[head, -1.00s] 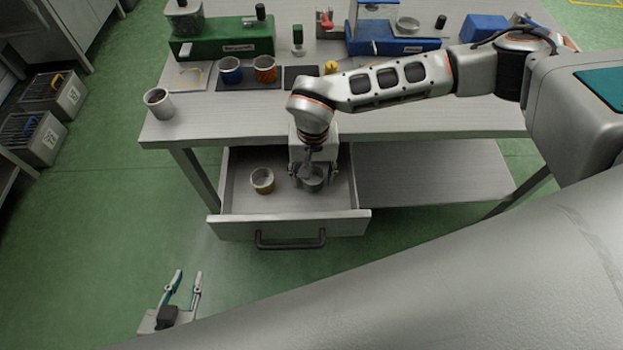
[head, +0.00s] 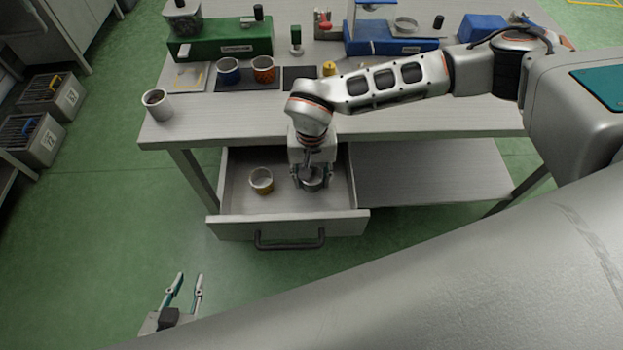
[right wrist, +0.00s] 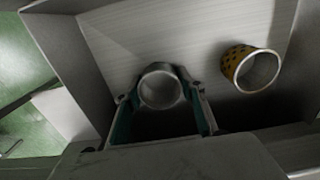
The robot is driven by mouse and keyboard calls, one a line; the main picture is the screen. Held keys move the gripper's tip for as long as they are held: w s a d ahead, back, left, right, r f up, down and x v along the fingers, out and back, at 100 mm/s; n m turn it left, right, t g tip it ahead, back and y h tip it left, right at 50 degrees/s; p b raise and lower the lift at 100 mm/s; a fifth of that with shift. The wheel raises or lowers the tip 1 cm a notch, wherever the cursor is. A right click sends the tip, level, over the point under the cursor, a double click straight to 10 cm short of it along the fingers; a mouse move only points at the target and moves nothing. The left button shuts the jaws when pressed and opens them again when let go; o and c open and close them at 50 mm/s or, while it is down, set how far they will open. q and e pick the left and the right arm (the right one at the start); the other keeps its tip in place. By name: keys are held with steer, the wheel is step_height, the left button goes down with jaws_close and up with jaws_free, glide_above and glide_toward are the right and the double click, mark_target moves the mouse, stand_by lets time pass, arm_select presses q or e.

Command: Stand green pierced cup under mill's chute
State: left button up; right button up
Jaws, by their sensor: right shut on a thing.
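My right gripper (head: 311,180) reaches down into the open drawer (head: 288,228) and is shut on a cup (head: 312,185). In the right wrist view the fingers (right wrist: 158,98) lie on both sides of this cup (right wrist: 161,88); its rim and grey inside show, but its outer colour and any holes are hidden. A yellow pierced cup (head: 261,180) stands apart to its left; it also shows in the right wrist view (right wrist: 250,68). A green mill (head: 222,42) stands on the table; I cannot make out its chute. My left gripper (head: 185,288) is open and empty above the floor.
On the table (head: 420,115) stand a blue cup (head: 228,70) and an orange cup (head: 263,69) on a dark mat, a pale cup (head: 157,104) at the left corner and a blue machine (head: 388,40). The front tabletop is mostly clear. The drawer walls surround my right gripper.

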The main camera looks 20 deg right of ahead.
mark_target(312, 183)
arm_select(q)
steer(key=shift+r, duration=0.15)
arm_select(e)
steer(key=shift+r, duration=0.1)
